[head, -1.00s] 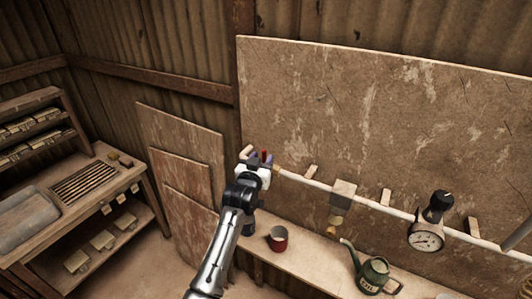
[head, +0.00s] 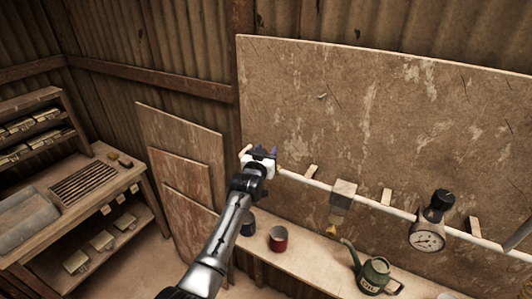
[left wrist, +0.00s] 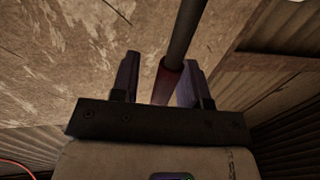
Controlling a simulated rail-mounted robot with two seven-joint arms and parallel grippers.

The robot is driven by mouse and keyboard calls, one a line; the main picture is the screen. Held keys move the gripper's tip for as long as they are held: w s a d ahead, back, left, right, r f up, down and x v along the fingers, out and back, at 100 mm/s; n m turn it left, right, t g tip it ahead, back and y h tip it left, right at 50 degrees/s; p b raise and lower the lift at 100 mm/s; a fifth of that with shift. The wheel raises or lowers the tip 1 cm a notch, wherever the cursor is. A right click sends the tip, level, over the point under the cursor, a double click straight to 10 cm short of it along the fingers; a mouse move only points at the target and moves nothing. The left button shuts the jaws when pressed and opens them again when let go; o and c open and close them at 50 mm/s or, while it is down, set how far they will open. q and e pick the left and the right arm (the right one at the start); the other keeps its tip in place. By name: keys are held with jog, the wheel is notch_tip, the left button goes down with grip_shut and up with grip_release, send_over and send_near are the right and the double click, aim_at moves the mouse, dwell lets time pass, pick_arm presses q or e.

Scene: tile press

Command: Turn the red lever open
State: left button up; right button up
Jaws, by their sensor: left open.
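The red lever shows in the left wrist view as a red sleeve (left wrist: 166,84) on a grey rod (left wrist: 187,30). It lies between the two purple fingers of my left gripper (left wrist: 158,80), nearer the right finger. Whether it touches that finger I cannot tell. The gripper is open. In the head view my left gripper (head: 260,151) is at the left end of the pale pipe (head: 312,183), in front of the large board. It hides the lever there. My right gripper is not in view.
Along the pipe are a box-shaped fitting (head: 342,193) and a round gauge (head: 427,238). Below, a bench (head: 310,260) holds a red cup (head: 278,240), a dark cup (head: 248,224) and a green watering can (head: 374,275). A wooden rack (head: 142,195) stands at left.

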pick_arm(q)
jog(key=shift+c, duration=0.2)
grip_shut()
dwell(0.3)
jog(key=shift+s+d+f+m+t+h+b, duration=0.15)
jog(key=shift+s+d+f+m+b, duration=0.2)
jog(key=shift+d+m+b, duration=0.65)
jog(key=shift+s+d+f+m+t+h+b, duration=0.15)
jog(key=shift+s+d+m, duration=0.3)
jog(key=shift+m, duration=1)
jog(key=shift+s+d+f+m+t+h+b, duration=0.1)
jog(key=shift+s+d+f+m+h+b, duration=0.2)
jog(key=shift+d+m+b, duration=0.7)
jog(key=shift+a+m+p, duration=0.25)
jog(key=shift+p, duration=0.05)
jog(key=shift+o, duration=0.2)
grip_release()
jog(key=shift+r, duration=0.1)
jog(key=shift+s, duration=0.15)
